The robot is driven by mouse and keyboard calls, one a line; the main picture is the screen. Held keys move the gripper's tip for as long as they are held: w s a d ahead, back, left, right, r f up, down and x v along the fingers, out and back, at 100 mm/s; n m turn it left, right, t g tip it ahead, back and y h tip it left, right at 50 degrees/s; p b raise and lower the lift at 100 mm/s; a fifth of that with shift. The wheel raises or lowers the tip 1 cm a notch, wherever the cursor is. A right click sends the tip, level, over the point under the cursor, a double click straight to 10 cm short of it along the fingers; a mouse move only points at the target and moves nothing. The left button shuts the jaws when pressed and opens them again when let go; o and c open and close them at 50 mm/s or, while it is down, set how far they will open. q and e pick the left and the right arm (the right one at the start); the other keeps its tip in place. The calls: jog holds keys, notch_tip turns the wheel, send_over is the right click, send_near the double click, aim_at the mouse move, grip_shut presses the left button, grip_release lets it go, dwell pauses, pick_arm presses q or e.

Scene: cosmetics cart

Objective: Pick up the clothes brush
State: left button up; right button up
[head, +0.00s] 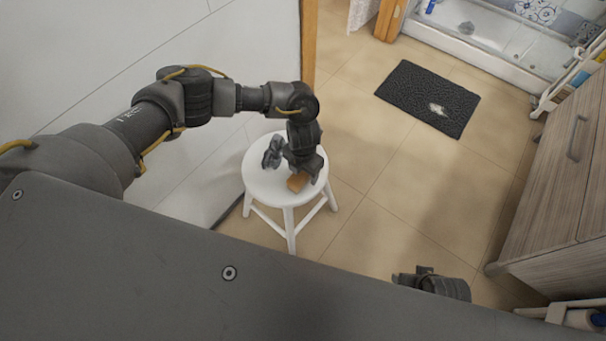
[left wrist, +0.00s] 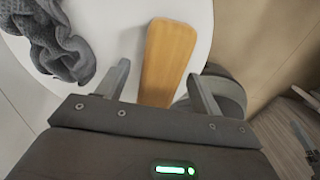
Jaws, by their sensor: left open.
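The clothes brush (head: 297,183) shows as a flat light-brown wooden piece on the white round stool (head: 262,190). In the left wrist view the brush (left wrist: 168,55) lies lengthwise between the two fingers of my left gripper (left wrist: 158,72), with a gap on both sides. Its near end is hidden behind the gripper body. My left gripper (head: 306,174) points down over the stool and is open. A dark part at the lower right of the head view appears to be my right gripper (head: 432,282); its fingers cannot be made out clearly.
A crumpled grey cloth (head: 272,152) lies on the stool left of the gripper; it also shows in the left wrist view (left wrist: 55,40). A dark mat (head: 428,97) lies on the tiled floor. A wooden cabinet (head: 560,170) stands at the right. A pale wall is close on the left.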

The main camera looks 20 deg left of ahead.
pick_arm(q)
jog(key=shift+f, duration=0.15)
jog(key=c, duration=1.2)
jog(key=shift+o, duration=0.2)
